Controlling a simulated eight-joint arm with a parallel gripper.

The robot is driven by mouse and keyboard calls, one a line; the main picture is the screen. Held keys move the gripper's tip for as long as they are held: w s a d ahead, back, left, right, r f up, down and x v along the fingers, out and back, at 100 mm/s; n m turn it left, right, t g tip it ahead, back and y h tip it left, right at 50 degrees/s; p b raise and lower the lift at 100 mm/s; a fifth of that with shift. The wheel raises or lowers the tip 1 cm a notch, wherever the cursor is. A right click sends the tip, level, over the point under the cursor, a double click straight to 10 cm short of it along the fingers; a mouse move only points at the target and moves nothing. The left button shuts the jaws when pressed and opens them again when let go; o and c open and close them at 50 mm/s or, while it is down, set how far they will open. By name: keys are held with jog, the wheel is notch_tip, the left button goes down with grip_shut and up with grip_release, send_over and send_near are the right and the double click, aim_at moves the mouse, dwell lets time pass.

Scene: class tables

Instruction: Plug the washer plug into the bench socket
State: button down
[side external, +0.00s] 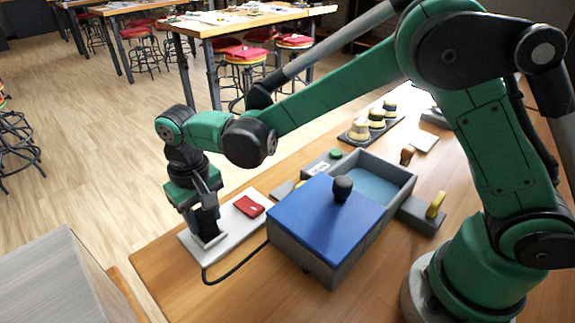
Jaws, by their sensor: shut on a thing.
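My gripper (207,222) points down over the left part of a pale board (239,226) near the table's left edge. It is shut on a dark plug (208,229), mostly hidden by the fingers. A grey, raised socket piece (213,242) shows right below the plug. I cannot tell whether the plug sits in it or just above it. A red switch (249,206) is on the same board. A black cable (237,271) loops from near the board to the grey box (317,264) of the washer, which has a blue lid (327,215) with a black knob.
An open grey basin (375,180) adjoins the blue lid. A yellow handle (435,205) is at its right. A tray of round pots (372,121) stands behind. Bare wooden table (180,275) is in front. A grey block (62,280) stands at lower left.

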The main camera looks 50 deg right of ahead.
jog(key=shift+c, duration=1.7)
grip_release()
notch_tip(320, 180, up, 5)
jog(key=shift+r, duration=0.2)
jog(key=s+d+r+t, duration=0.1)
jog(key=s+d+t, duration=0.1)
jog(key=d, duration=0.3)
jog(key=s+d+r+t, duration=0.2)
jog(key=s+d, duration=0.2)
jog(key=d, duration=0.1)
jog(key=s+d+r+t, duration=0.1)
jog(key=s+d+t, duration=0.1)
jog(key=d, duration=0.4)
jog(key=shift+s+r+t, duration=0.3)
jog(key=shift+s+r, duration=0.1)
jog(key=shift+s, duration=0.2)
jog(key=shift+s+d+f+t, duration=0.25)
jog(key=shift+s+t, duration=0.05)
